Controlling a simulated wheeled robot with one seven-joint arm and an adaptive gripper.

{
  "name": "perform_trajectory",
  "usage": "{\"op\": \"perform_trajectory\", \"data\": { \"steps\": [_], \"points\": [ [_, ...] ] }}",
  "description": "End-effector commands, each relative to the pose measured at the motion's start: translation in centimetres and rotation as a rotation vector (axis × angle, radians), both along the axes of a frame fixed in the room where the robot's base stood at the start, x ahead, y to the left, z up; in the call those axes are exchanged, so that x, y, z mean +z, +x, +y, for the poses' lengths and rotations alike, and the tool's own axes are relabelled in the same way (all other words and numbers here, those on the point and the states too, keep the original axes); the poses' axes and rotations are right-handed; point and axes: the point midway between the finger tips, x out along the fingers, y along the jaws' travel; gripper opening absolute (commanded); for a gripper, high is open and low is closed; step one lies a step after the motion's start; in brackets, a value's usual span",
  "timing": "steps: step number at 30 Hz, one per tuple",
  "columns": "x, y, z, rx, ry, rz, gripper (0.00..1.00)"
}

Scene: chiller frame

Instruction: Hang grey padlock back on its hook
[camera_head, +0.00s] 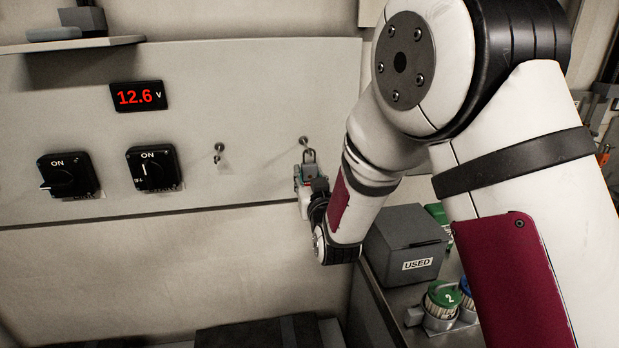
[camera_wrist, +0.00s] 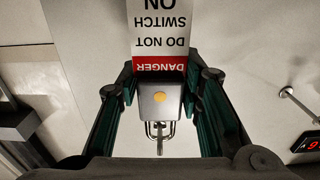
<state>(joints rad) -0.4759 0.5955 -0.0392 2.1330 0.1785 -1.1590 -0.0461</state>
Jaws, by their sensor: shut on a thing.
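The grey padlock (camera_wrist: 160,103) sits between the two fingers of my gripper (camera_wrist: 160,92) in the wrist view, with a round brass-coloured spot on its face. That view is upside down, so its shackle (camera_wrist: 160,132) points down in the picture. In the head view the shackle (camera_head: 309,156) points up, just below the right wall hook (camera_head: 304,141); I cannot tell whether they touch. My gripper (camera_head: 308,184) is shut on the padlock, hiding much of its body. A red-and-white DANGER tag (camera_wrist: 160,40) shows beside the padlock.
A second hook (camera_head: 219,147) on the panel is bare, with a faint mark below. Two black rotary switches (camera_head: 68,175) and a red 12.6 V display (camera_head: 138,96) are further left. A grey USED box (camera_head: 404,243) stands below right of my wrist.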

Motion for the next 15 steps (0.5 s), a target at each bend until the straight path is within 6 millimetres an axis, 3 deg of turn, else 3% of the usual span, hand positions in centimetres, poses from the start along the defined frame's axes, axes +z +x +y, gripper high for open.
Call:
{"op": "perform_trajectory", "data": {
  "steps": [10, 11, 14, 15],
  "points": [
    [0.07, 0.01, 0.0, 0.0, 0.001, -0.002, 0.0],
    [0.07, 0.01, 0.0, 0.0, 0.001, -0.002, 0.35],
    [0.07, 0.0, 0.0, 0.0, 0.001, -0.002, 0.57],
    [0.06, 0.0, 0.0, 0.0, 0.0, -0.001, 0.57]
  ]
}}
